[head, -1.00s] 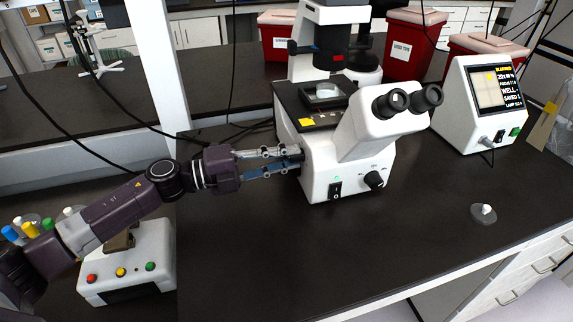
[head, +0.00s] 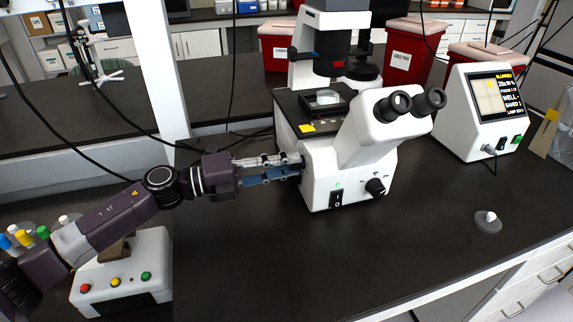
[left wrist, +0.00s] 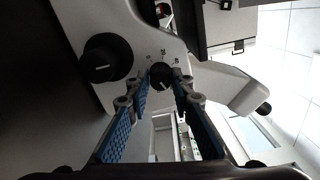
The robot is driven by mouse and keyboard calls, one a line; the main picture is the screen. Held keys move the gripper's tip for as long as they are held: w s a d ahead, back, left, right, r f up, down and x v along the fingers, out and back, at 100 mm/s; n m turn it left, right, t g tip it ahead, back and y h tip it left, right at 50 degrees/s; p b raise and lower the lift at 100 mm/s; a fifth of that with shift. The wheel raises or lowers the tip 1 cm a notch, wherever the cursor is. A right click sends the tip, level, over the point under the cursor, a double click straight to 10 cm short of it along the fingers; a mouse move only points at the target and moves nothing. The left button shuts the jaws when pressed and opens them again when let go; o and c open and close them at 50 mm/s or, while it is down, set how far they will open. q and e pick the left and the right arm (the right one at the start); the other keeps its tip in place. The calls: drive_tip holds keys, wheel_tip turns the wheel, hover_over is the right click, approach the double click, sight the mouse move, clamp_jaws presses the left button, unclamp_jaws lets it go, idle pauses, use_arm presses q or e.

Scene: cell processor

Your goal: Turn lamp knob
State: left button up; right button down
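A white microscope (head: 345,165) stands on the dark bench. Its front face has a black knob (head: 375,186) beside a power switch with a green light. In the left wrist view, a small black knob (left wrist: 161,75) with a pale pointer line and printed marks shows between my fingertips. A larger black knob (left wrist: 105,57) is to its left. My left gripper (head: 298,162) is at the left side of the microscope, its blue-padded fingers apart on either side of the small knob; contact cannot be told. The left wrist view shows this open gripper (left wrist: 163,88). My right gripper is not in view.
A box with red, yellow and green buttons (head: 120,275) is at the lower left, near my left arm. A white screen unit (head: 480,110) stands at the right. A small round grey piece (head: 488,222) lies on the clear bench front.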

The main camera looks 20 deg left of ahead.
use_arm(q)
drive_tip(key=o, duration=0.3)
drive_tip(key=shift+o, duration=0.2)
drive_tip(key=v, duration=1.2)
idle(0.3)
